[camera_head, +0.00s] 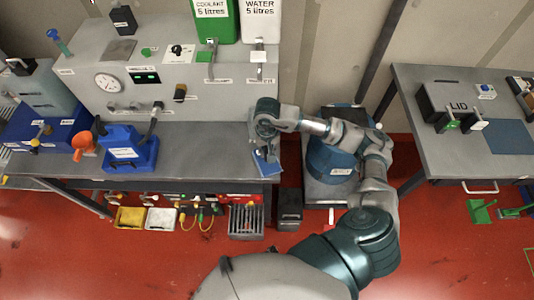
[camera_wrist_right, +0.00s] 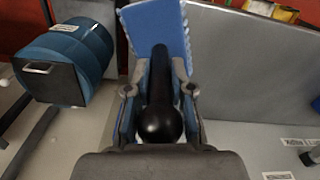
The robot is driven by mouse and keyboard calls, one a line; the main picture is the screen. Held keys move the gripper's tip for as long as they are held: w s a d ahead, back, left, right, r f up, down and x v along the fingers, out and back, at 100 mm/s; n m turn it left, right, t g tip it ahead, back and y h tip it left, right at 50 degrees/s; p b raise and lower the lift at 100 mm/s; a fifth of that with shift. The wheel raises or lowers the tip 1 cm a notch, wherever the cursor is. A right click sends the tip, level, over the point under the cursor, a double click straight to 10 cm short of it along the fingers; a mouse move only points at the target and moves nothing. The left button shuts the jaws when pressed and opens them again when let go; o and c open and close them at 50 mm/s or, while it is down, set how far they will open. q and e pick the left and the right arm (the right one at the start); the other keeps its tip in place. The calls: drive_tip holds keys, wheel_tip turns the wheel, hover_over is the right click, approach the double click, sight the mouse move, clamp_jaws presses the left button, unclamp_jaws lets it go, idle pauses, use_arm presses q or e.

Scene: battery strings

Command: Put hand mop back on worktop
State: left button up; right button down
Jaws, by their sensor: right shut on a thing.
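The hand mop has a black handle with a round knob end and a flat blue pad. My right gripper (camera_head: 265,141) is shut on the black handle (camera_wrist_right: 160,105), which shows between the two fingers in the right wrist view. The blue pad (camera_wrist_right: 155,28) extends beyond the fingertips. In the head view the blue pad (camera_head: 265,164) is at the front right corner of the grey worktop (camera_head: 205,160). I cannot tell whether the pad touches the worktop. My left gripper is not in view.
A blue jug-like unit (camera_head: 128,148) and an orange funnel (camera_head: 83,144) stand left on the worktop. A grey control panel (camera_head: 150,80) is behind. A blue drum (camera_head: 330,160) stands right of the worktop. The worktop between the blue unit and my right gripper is clear.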

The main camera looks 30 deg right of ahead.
sight(265, 160)
drive_tip(key=shift+d+f, duration=0.1)
drive_tip(key=shift+f, duration=0.3)
drive_tip(key=shift+a+f+p, duration=0.15)
drive_tip(key=shift+f+p, duration=0.1)
drive_tip(key=shift+f, duration=0.3)
drive_tip(key=shift+a+f+p, duration=0.15)
drive_tip(key=shift+f+p, duration=0.1)
drive_tip(key=shift+f, duration=0.3)
drive_tip(key=shift+a+f, duration=0.2)
drive_tip(key=shift+a, duration=0.15)
drive_tip(key=c, duration=1.4)
unclamp_jaws()
drive_tip(key=shift+f, duration=0.1)
drive_tip(key=o, duration=0.4)
drive_tip(key=shift+d, duration=0.45)
drive_tip(key=shift+a+r, duration=0.15)
drive_tip(key=shift+r, duration=0.15)
use_arm(q)
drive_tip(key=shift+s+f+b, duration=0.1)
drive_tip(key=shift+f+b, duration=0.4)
drive_tip(key=shift+b, duration=0.5)
use_arm(e)
wheel_tip(265, 160, up, 12)
drive_tip(key=shift+f, duration=0.2)
